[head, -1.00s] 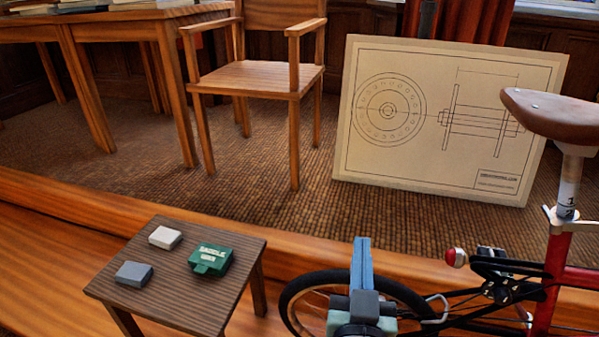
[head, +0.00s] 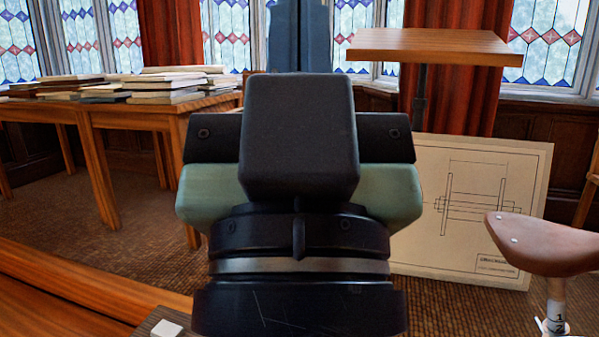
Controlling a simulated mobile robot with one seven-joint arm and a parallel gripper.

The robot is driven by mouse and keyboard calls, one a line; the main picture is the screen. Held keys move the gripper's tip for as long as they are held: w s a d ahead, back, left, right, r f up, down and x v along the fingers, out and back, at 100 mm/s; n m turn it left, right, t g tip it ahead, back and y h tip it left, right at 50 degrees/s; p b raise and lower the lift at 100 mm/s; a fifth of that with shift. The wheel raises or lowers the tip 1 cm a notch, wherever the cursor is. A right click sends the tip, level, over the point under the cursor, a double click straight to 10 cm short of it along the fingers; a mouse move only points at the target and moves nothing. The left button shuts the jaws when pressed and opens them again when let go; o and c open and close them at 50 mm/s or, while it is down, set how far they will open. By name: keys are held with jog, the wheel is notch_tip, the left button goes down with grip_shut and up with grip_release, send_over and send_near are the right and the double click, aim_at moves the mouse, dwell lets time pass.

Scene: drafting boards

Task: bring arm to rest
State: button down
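My gripper (head: 301,22) is raised upright and large in the middle of the head view, close to the camera. Its two blue-grey fingers point up and stand side by side with only a thin line between them. It looks shut, and nothing shows between the fingers. Their tips are at the top edge of the picture. The dark wrist and green-grey gripper body hide much of the room behind.
A desk with books (head: 100,117) stands at back left. A drawing board (head: 480,262) leans at right, below a raised wooden top (head: 435,46). A bicycle saddle (head: 548,243) is at lower right. A small table's corner with a white box (head: 167,328) shows at the bottom.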

notch_tip(320, 180, up, 18)
jog(key=p, duration=1.5)
jog(key=shift+f, duration=0.15)
